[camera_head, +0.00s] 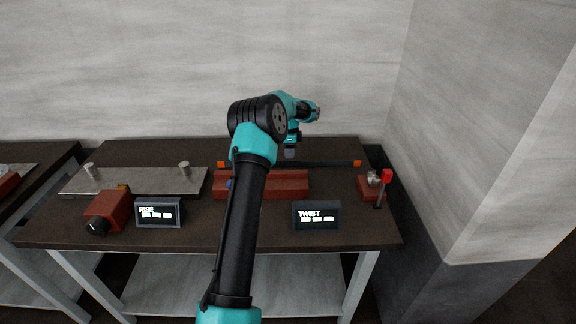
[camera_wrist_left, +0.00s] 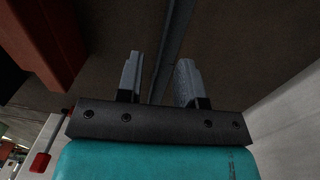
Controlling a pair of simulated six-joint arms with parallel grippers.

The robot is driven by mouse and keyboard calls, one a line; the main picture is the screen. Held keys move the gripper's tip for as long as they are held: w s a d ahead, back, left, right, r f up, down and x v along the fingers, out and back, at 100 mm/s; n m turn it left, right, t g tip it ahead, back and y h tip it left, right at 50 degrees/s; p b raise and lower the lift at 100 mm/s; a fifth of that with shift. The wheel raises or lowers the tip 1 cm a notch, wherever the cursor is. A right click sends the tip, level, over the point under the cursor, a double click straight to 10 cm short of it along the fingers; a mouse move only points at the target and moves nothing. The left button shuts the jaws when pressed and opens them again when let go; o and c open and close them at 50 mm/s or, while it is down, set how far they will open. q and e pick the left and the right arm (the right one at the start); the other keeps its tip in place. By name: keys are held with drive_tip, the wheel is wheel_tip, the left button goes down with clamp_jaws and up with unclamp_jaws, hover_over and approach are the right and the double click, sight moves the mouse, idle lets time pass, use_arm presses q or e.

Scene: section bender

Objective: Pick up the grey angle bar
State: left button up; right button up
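The grey angle bar (camera_head: 330,163) lies along the back of the dark table, with an orange piece at each end. My left gripper (camera_head: 290,152) points down over the bar near its middle; my arm hides part of the bar. In the left wrist view the bar (camera_wrist_left: 172,45) runs between the two grey fingers of my left gripper (camera_wrist_left: 159,80). The fingers are open, with a gap on both sides of the bar. I cannot tell how far down the fingertips reach beside it. My right gripper is not in view.
A long red block (camera_head: 288,184) lies just in front of the bar. A TWIST display (camera_head: 317,216) stands at the front, and a red clamp with a lever (camera_head: 369,188) at the right. A metal plate with two pegs (camera_head: 140,181) lies at the left. The wall is close behind.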

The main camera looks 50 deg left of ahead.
sight(288, 162)
use_arm(q)
drive_tip(key=shift+f, duration=2.6)
drive_tip(key=shift+d, duration=0.1)
clamp_jaws()
